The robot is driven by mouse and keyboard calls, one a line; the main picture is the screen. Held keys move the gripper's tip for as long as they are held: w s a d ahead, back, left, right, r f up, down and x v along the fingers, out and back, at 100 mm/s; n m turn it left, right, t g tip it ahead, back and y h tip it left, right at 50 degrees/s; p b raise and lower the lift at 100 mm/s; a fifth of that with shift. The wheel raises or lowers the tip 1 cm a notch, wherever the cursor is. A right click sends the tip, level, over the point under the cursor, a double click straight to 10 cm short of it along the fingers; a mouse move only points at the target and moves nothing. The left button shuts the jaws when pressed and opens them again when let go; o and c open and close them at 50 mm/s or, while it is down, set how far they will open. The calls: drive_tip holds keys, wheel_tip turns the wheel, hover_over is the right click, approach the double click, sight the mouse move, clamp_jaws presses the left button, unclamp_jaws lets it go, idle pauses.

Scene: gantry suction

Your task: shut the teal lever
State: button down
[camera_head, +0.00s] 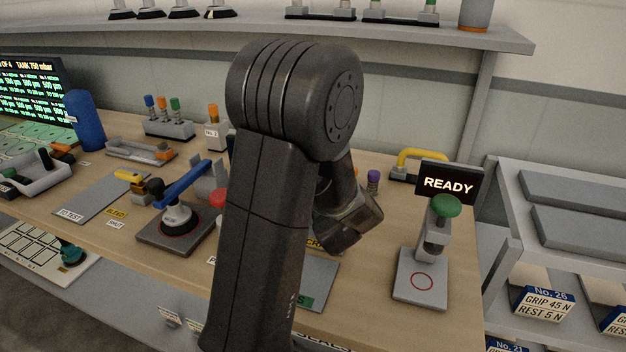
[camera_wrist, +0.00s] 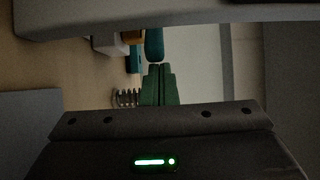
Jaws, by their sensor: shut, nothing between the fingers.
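A rounded teal piece (camera_wrist: 154,44), which looks like the teal lever, shows in the wrist view just beyond my fingertips. My gripper (camera_wrist: 160,68) shows there as two green fingers closed together, with nothing between them. The fingertips are very close to the teal piece; I cannot tell whether they touch it. In the head view my arm covers the middle of the bench and hides the fingers and this lever.
A blue-handled valve (camera_head: 181,186) stands left of my arm. Right of it are a green-knobbed stand (camera_head: 436,240) and a READY sign (camera_head: 448,183). A spring (camera_wrist: 126,97) and an orange-brown block (camera_wrist: 133,36) lie near my fingers in the wrist view.

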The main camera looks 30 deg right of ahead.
drive_tip(key=shift+a+f+b, duration=0.3)
drive_tip(key=shift+a+b, duration=0.65)
drive_tip(key=shift+b, duration=1.15)
drive_tip(key=a+b, duration=0.1)
drive_tip(key=b, duration=0.1)
drive_tip(key=shift+w+a+r+b, duration=0.1)
drive_tip(key=shift+a+b, duration=0.05)
drive_tip(key=shift+b, duration=0.2)
drive_tip(key=shift+w+a+r+b, duration=0.15)
drive_tip(key=shift+a+b, duration=0.15)
drive_tip(key=shift+b, duration=0.25)
